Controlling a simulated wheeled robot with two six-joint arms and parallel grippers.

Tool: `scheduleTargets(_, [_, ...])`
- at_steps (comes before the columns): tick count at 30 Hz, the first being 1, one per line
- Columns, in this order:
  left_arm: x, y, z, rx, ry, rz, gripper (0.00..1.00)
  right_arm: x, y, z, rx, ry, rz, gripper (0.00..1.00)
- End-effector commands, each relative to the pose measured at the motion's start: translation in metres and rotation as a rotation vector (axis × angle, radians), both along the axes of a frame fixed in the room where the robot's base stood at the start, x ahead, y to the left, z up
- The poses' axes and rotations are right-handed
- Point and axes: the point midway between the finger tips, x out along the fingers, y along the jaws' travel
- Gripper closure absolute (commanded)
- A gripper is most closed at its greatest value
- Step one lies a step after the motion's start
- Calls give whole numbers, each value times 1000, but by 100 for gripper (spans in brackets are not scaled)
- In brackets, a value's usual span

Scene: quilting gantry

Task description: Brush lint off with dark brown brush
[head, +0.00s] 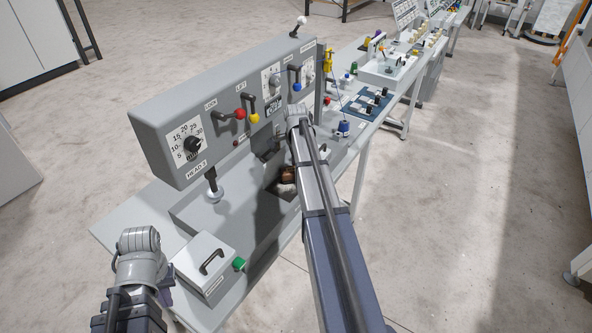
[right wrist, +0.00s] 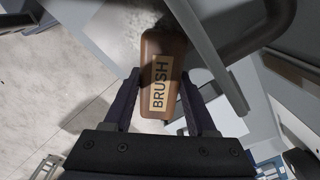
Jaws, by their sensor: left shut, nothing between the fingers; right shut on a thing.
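The dark brown brush (right wrist: 163,48) carries a tan BRUSH label and lies between the fingers of my right gripper (right wrist: 163,90), which is shut on it. In the head view a brown part of the brush (head: 288,174) shows beside my right forearm, low over a dark opening in the machine bed. My right gripper's fingers are hidden by the arm there. My left gripper (head: 164,296) is shut and empty at the lower left, beside the bench's near end; only a little of it shows past the wrist. I cannot make out lint for certain.
A grey control panel (head: 160,115) with a dial, levers and coloured knobs stands behind the bed. A blue spool (head: 343,128) stands farther right.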

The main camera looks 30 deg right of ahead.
Motion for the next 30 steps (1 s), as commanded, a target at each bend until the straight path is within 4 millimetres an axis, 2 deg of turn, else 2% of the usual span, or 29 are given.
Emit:
scheduleTargets(10, [0,0,1,0,0,0,100,-13,28,1,6,5,3,88])
scheduleTargets(20, [0,0,1,0,0,0,100,-14,33,1,5,4,2,88])
scheduleTargets(30, [0,0,-1,0,0,0,100,-25,57,-1,6,3,3,88])
